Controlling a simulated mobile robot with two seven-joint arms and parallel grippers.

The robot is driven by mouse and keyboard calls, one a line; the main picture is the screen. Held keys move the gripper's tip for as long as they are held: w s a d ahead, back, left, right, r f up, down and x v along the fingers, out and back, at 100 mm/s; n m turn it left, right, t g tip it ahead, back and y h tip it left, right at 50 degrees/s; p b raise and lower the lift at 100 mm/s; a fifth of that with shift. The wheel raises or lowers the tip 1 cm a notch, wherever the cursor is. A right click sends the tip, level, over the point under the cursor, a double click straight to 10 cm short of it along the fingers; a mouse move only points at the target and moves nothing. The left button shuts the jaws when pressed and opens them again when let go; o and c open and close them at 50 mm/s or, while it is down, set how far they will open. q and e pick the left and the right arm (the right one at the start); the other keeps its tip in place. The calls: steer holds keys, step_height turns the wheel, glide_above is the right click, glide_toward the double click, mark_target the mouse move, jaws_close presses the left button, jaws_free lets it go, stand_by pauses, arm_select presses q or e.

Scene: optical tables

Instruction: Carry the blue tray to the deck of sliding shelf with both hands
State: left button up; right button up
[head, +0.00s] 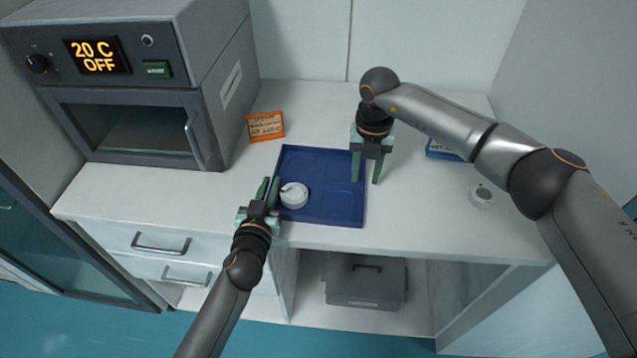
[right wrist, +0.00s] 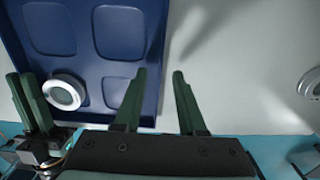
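The blue tray (head: 335,208) lies flat on the white counter, with shallow recesses in it. A round white dish (head: 294,195) sits at its left front part. My left gripper (head: 268,188) is at the tray's left edge; its fingers look close together and I cannot tell whether they grip the rim. My right gripper (head: 366,181) is at the tray's right edge, fingers apart, one on the tray side and one outside. In the right wrist view the tray (right wrist: 118,48) is to the left, its right edge near the open fingers (right wrist: 160,75). No sliding shelf deck is clearly identifiable.
A grey oven (head: 150,100) reading 20 C OFF stands at the left back. An orange-framed card (head: 266,126) lies behind the tray, a blue-framed card (head: 441,150) to the right. A small round object (head: 481,196) is at right. Below are drawers (head: 160,243) and a grey case (head: 366,283).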

steer(key=shift+f, duration=0.75)
jaws_close()
steer(key=shift+r, duration=0.1)
stand_by(1.1)
